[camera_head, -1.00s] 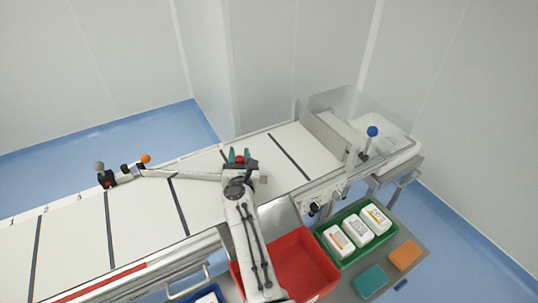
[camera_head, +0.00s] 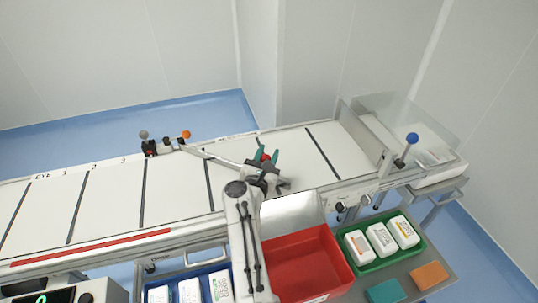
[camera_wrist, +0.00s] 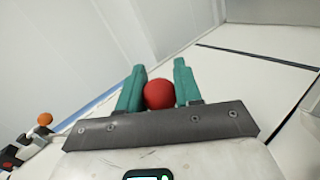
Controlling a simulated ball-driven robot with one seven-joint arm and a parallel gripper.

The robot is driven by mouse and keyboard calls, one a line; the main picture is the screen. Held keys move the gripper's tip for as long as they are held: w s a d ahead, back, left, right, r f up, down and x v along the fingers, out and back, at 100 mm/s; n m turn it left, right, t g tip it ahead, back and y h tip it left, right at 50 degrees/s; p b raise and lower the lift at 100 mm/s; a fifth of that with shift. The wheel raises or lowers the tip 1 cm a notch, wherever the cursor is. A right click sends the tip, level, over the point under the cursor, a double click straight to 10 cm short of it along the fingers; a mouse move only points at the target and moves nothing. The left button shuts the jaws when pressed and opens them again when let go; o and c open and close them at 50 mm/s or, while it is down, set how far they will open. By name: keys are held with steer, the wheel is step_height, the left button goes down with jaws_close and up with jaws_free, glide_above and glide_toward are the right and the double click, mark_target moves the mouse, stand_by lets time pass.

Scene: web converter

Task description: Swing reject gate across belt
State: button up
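The reject gate (camera_head: 215,157) is a thin metal arm. It runs from a pivot on the far belt edge out over the white belt (camera_head: 175,193), slanting toward the near side. A red knob (camera_head: 265,157) is at its free end. My gripper (camera_head: 263,155) has teal fingers, one on each side of the knob. In the wrist view the red knob (camera_wrist: 159,94) fills the space between the fingers (camera_wrist: 159,82) and appears touched by both. The gate's end beneath the gripper is hidden.
An orange ball (camera_head: 186,134) and a grey ball (camera_head: 143,134) are by the pivot. A red bin (camera_head: 303,237), a green tray (camera_head: 423,241) with white packs and a blue tray (camera_head: 232,268) stand on the near side. A blue-topped post (camera_head: 412,138) and clear guard (camera_head: 428,122) are right.

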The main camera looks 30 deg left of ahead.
steer(key=shift+o, duration=1.4)
steer(key=shift+s, duration=0.25)
steer(key=shift+o, duration=0.7)
steer(key=shift+w, duration=0.1)
steer(key=shift+s+r+p, duration=0.1)
steer(key=shift+s+p, duration=0.4)
steer(key=shift+s, duration=0.1)
steer(key=s+d+p, duration=0.2)
steer(key=s+p, duration=0.1)
steer(key=s, duration=0.6)
steer(key=shift+s, duration=0.25)
